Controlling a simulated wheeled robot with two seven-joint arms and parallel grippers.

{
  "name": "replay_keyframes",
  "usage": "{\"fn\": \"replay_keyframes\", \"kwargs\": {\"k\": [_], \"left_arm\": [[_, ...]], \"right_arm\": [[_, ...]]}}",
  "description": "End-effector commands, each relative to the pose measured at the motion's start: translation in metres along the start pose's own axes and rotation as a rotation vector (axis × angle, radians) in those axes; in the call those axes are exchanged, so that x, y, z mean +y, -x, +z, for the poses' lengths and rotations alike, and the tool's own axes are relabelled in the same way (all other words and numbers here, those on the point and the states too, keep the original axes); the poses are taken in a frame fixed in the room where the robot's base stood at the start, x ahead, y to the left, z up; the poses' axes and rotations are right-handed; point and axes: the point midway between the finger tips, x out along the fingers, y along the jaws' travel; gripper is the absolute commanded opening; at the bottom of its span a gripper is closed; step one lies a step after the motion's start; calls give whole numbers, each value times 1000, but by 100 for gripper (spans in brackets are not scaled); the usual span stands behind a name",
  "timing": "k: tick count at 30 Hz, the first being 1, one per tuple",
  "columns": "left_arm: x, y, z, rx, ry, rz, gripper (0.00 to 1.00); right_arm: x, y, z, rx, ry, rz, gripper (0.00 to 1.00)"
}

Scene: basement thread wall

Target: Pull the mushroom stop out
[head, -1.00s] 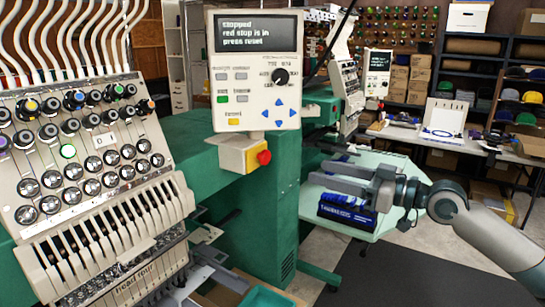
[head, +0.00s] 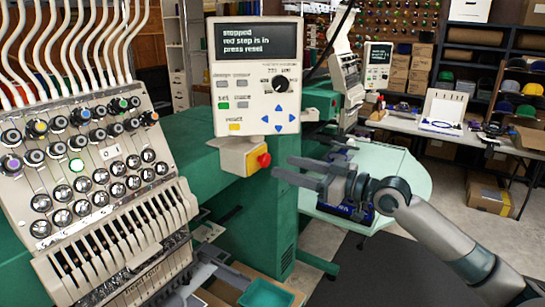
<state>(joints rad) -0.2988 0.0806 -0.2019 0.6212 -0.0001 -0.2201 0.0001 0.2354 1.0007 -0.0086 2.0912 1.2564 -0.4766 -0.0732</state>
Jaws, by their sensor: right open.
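The mushroom stop (head: 264,160) is a red knob on the right side of a small yellow and white box (head: 241,158). The box hangs under the control panel (head: 254,78). The panel's screen (head: 256,41) reads "stopped, red stop is in, press reset". My right gripper (head: 281,166) points left, just right of and slightly below the red knob. Its two fingers are apart with nothing between them. I cannot tell whether a fingertip touches the knob. My left gripper is not in view.
The embroidery head (head: 90,170) with threads and needle bars fills the left. A green machine body (head: 250,220) stands behind the box. A pale green table (head: 400,175) lies behind my right gripper. A teal bin (head: 266,294) sits low in front. Dark floor is open at right.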

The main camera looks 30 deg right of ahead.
Motion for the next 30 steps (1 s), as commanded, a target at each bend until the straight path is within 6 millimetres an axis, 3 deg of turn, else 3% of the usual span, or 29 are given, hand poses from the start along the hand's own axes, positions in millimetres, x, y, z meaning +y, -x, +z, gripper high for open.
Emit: {"fn": "replay_keyframes", "kwargs": {"k": [6, 12, 25, 30], "left_arm": [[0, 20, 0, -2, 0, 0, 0], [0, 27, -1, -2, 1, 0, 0], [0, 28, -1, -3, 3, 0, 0], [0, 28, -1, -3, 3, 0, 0]], "right_arm": [[0, -32, -4, 3, -4, 0, 49], [1, -51, -2, 2, -2, 1, 49], [0, -56, 0, 0, -1, 1, 49], [1, -56, 0, 0, -1, 1, 8]]}}
